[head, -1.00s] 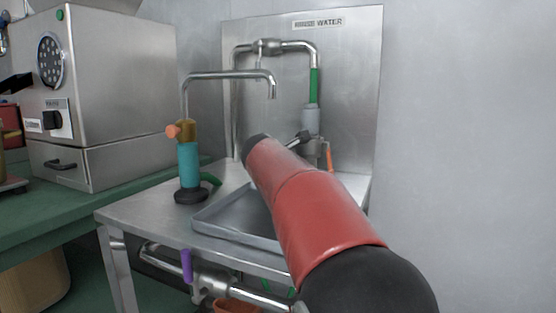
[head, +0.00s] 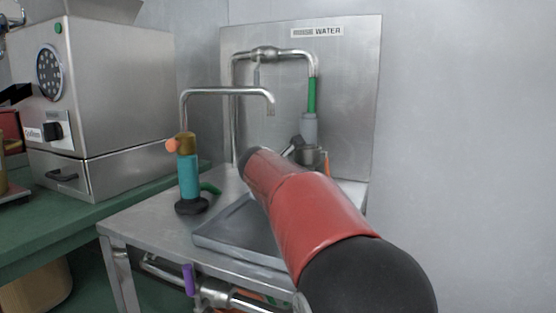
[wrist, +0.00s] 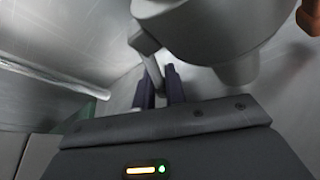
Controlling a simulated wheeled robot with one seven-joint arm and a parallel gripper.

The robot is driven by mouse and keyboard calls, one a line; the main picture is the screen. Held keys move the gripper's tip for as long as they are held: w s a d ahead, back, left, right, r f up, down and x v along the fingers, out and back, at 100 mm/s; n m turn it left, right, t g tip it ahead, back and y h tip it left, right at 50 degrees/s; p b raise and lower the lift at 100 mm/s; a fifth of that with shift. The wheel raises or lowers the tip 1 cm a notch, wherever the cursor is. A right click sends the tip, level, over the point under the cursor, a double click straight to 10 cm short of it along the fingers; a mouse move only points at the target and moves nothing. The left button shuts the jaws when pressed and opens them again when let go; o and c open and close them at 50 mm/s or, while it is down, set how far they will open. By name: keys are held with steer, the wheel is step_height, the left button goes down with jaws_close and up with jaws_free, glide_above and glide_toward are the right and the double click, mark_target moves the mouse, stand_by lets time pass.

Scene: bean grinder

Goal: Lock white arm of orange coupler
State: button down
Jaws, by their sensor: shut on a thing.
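In the wrist view, a pale grey-white coupler body (wrist: 205,35) fills the upper middle, with a pale arm (wrist: 151,62) running down from its left side. The two dark fingers of my gripper (wrist: 160,88) are shut around the lower end of this arm. An orange-brown part (wrist: 309,18) shows at the top right corner. In the head view, a grey fitting (head: 310,127) hangs below a green-sleeved pipe (head: 312,96), and an orange piece (head: 326,160) shows under it. My red arm hides much of this area, and my fingers cannot be made out there.
A steel wall panel (head: 352,95) stands behind the fitting. A steel oven-like box (head: 110,90) is at far left.

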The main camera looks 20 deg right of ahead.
steer(key=shift+s+d+f+n+g+h+p, duration=0.15)
steer(key=shift+s+d+n+g+h+p, duration=0.2)
steer(key=shift+n+p, duration=0.5)
steer(key=shift+s+d+f+n+g+h+p, duration=0.1)
steer(key=shift+s+d+n+g+h+p, duration=0.25)
steer(key=shift+p, duration=0.75)
steer(key=shift+w, duration=0.1)
steer(key=c, duration=1.4)
jaws_free()
steer(key=shift+c, duration=0.2)
steer(key=shift+a+f, duration=0.1)
